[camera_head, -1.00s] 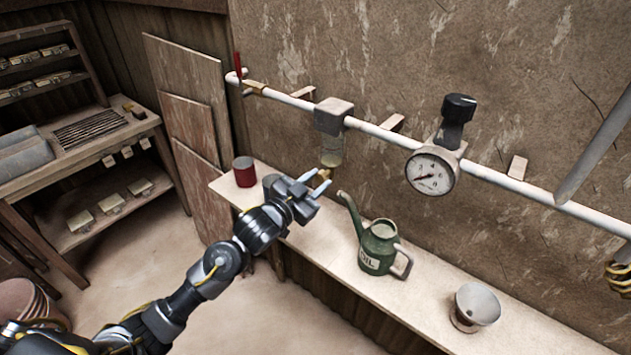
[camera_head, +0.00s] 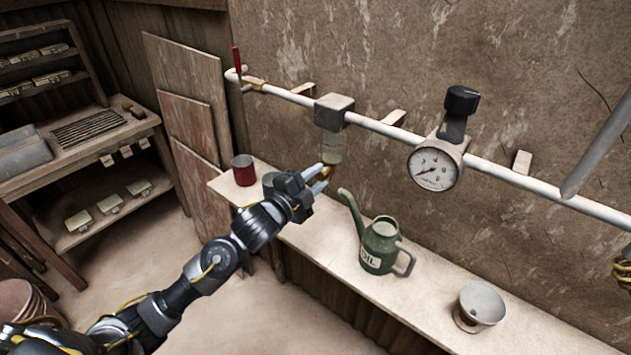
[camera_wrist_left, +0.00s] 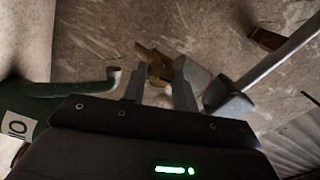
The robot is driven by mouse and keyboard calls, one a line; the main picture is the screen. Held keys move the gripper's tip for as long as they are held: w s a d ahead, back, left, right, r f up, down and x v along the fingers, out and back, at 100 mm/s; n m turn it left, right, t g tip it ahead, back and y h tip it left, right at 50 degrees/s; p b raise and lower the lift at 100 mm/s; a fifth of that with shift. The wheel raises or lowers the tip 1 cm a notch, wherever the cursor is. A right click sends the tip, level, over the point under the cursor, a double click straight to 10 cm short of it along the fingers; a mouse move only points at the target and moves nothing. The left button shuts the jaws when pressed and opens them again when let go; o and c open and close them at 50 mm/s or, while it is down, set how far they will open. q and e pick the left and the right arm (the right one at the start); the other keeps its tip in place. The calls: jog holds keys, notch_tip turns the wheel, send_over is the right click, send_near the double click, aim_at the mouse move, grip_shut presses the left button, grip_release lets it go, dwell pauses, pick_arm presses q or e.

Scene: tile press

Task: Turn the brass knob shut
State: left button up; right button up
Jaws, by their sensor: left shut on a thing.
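The brass knob (camera_head: 327,171) sits at the bottom of a clear bowl (camera_head: 332,149) that hangs under a grey block (camera_head: 334,112) on the wall pipe. My left gripper (camera_head: 321,174) comes at it from the lower left and is shut on it; its fingers partly cover the knob. In the left wrist view the brass knob (camera_wrist_left: 153,64) shows between and beyond the tips of the left gripper (camera_wrist_left: 160,88). The knob's exact turn angle is hard to tell. My right gripper is not in view.
A white pipe (camera_head: 385,130) runs along the wall with a round gauge (camera_head: 435,168) and black-topped part (camera_head: 461,100). On the shelf (camera_head: 300,240) stand a green oil can (camera_head: 379,245), a red tin (camera_head: 244,170) and a metal cup (camera_head: 480,304). A grey rod (camera_head: 600,145) hangs at right.

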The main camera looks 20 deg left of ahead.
pick_arm(q)
jog(key=shift+m, duration=0.7)
jog(key=o, duration=1)
jog(key=shift+c, duration=0.2)
jog(key=b+v, duration=0.3)
jog(key=v, duration=0.8)
